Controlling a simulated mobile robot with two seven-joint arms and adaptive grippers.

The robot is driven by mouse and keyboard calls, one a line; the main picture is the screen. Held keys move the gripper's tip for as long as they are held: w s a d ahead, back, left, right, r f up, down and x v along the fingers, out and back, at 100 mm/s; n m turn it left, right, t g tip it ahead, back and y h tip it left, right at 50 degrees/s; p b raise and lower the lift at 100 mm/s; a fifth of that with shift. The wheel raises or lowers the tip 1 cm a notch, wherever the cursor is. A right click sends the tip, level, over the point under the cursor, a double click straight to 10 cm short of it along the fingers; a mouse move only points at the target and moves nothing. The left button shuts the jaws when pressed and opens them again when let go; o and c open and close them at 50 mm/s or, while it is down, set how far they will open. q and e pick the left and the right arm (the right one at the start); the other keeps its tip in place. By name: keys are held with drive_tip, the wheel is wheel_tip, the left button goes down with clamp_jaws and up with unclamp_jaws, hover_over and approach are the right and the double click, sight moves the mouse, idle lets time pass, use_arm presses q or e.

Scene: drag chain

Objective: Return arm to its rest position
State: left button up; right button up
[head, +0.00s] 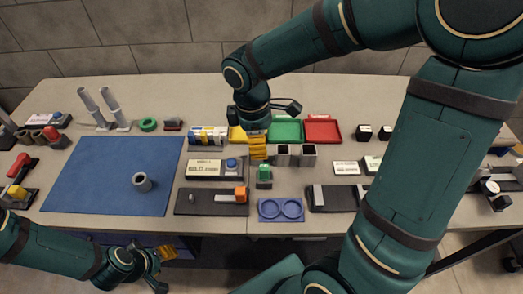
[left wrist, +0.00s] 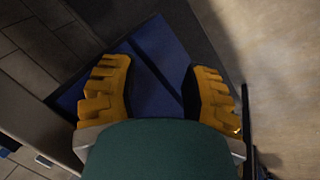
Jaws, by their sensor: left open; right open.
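My right arm reaches in from the right across the table (head: 330,88). Its gripper (head: 258,148) has yellow fingers and hangs over the middle of the table, just above a small green-topped block (head: 264,173). The fingers overlap in this view and nothing shows held between them. My left gripper (head: 168,252) is low at the left, in front of the table's near edge. In the left wrist view its two yellow fingers (left wrist: 157,92) stand wide apart with nothing between them. I cannot make out a drag chain.
A blue mat (head: 100,185) with a grey ring (head: 142,182) lies at the left. Green (head: 285,130) and red (head: 322,130) trays stand behind the right gripper. A blue two-ring holder (head: 281,209) and a dark tray (head: 203,207) lie near the front edge.

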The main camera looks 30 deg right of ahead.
drive_tip(key=shift+r, duration=0.3)
idle(0.4)
